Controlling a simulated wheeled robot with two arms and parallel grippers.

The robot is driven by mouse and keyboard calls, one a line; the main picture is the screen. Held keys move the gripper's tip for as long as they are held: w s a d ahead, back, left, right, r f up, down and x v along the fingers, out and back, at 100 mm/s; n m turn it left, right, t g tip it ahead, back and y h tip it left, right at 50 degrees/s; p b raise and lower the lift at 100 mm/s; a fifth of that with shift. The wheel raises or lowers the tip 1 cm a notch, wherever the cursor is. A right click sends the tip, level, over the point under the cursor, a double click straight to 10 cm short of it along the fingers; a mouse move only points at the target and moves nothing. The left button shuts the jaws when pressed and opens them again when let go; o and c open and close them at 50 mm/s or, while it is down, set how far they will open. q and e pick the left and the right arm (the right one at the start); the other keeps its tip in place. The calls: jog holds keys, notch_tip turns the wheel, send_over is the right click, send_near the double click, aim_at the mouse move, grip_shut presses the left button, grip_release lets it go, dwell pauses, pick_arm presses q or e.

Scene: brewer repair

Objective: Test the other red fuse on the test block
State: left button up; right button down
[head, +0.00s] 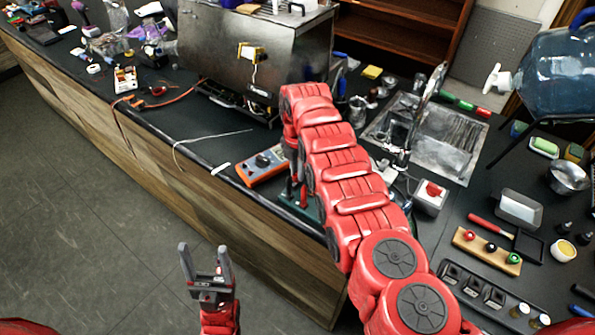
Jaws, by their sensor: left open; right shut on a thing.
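My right arm reaches across the counter, and its gripper (297,190) points down at the front edge, beside an orange and grey meter (263,165). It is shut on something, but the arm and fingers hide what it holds. A dark green surface (312,211) shows partly under it; I cannot tell whether this is the test block. My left gripper (206,268) is open and empty, over the floor in front of the counter. A wooden strip (465,245) at the right carries red, dark and green round-topped pieces. No fuse can be clearly made out.
A steel brewer (252,50) stands at the back of the counter. A white box with a red button (431,197), a sink (445,140), a water jug (560,80) and a metal tray (518,208) are at the right. An orange cable (180,97) lies at the left.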

jog(key=shift+f+b, duration=0.55)
jog(key=shift+f, duration=0.05)
dwell(1.3)
dwell(1.5)
jog(key=c, duration=0.8)
grip_release()
jog(key=shift+o, duration=0.2)
jog(key=shift+r, duration=0.1)
